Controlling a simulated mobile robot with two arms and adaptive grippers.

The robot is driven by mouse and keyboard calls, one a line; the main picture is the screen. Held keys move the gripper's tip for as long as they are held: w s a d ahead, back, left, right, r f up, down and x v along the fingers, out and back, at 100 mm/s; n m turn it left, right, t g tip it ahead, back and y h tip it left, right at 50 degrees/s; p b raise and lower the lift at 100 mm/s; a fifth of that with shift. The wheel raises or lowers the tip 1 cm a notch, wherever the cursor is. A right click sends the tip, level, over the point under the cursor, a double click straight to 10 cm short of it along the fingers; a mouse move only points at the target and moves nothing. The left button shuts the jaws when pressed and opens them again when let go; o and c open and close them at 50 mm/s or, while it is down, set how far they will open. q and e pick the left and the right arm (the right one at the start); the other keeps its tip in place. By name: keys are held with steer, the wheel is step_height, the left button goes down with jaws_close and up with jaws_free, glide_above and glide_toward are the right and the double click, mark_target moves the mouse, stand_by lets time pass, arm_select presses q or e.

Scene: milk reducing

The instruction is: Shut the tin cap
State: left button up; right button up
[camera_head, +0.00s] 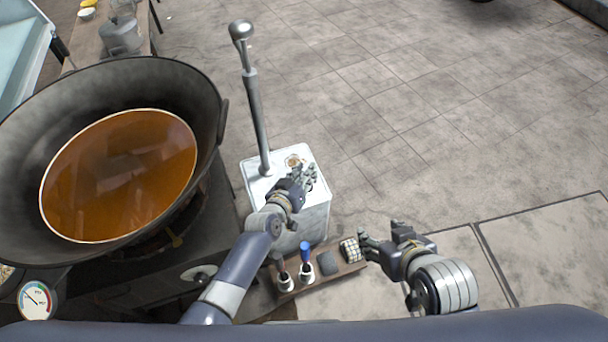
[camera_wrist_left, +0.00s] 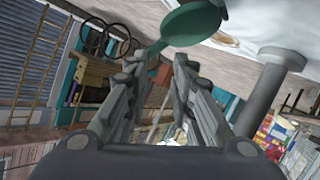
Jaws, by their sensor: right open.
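The tin (camera_head: 318,222) is a pale square metal can standing at the centre of the head view. Its top has a round brownish opening (camera_head: 294,160). My left gripper (camera_head: 304,176) is over the tin's top, just in front of the opening. In the left wrist view its fingers (camera_wrist_left: 158,66) are apart. A green round piece with a narrow stem, seemingly the cap (camera_wrist_left: 192,22), shows just beyond the fingertips there; I cannot tell whether they touch it. The cap is not discernible in the head view. My right gripper (camera_head: 380,238) is open and empty, right of the tin.
A tall metal pole (camera_head: 255,110) with a knobbed top rises at the tin's left rear. A large dark pan (camera_head: 205,95) of brown liquid is at left. A small wooden rack (camera_head: 330,275) with brushes and blocks lies in front. Floor at right is clear.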

arm_select(q)
steer(key=shift+s+a, duration=0.1)
steer(key=shift+a, duration=0.1)
steer(key=shift+s+a, duration=0.1)
steer(key=shift+s, duration=0.1)
steer(key=v, duration=1.1)
steer(key=shift+s+r, duration=0.2)
steer(key=shift+s, duration=0.05)
arm_select(e)
steer(key=shift+a, duration=0.1)
